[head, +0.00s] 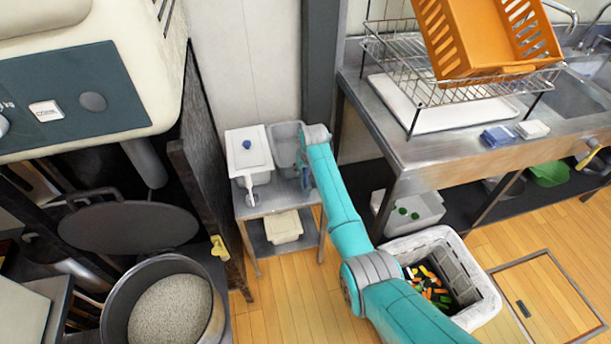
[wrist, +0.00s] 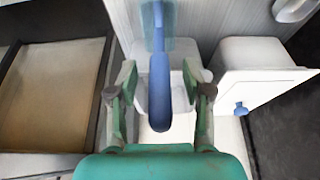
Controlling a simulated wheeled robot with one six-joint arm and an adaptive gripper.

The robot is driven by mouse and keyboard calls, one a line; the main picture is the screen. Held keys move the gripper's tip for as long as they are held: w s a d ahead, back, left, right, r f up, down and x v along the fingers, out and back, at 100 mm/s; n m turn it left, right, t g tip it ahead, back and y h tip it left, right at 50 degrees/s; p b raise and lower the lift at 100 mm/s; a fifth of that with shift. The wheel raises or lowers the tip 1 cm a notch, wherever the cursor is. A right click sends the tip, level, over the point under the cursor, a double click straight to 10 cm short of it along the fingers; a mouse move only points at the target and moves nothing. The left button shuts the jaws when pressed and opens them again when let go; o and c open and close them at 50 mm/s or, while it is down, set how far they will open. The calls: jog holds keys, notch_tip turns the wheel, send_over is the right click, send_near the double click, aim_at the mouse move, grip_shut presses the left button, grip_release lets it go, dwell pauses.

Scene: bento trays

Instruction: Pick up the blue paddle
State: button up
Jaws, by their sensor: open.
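The blue paddle (wrist: 160,82) is in the wrist view. Its rounded handle end points toward my gripper, and a pale, see-through bluish part shows around its far end at the top edge. My gripper (wrist: 160,78) is open, with one green finger on each side of the handle. Gaps show between the fingers and the handle. Behind the handle is a pale tub. In the head view my gripper (head: 304,174) is over the small metal table (head: 254,208), beside the grey tub (head: 284,143). I cannot make out the paddle there.
A white lidded container (head: 248,157) with a blue knob stands left of the grey tub; its knob shows in the wrist view (wrist: 241,108). The metal sink counter (head: 425,149) is to the right. A white crate (head: 481,303) of small colourful pieces stands on the floor.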

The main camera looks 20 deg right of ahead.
jog(key=shift+f, duration=0.1)
grip_shut()
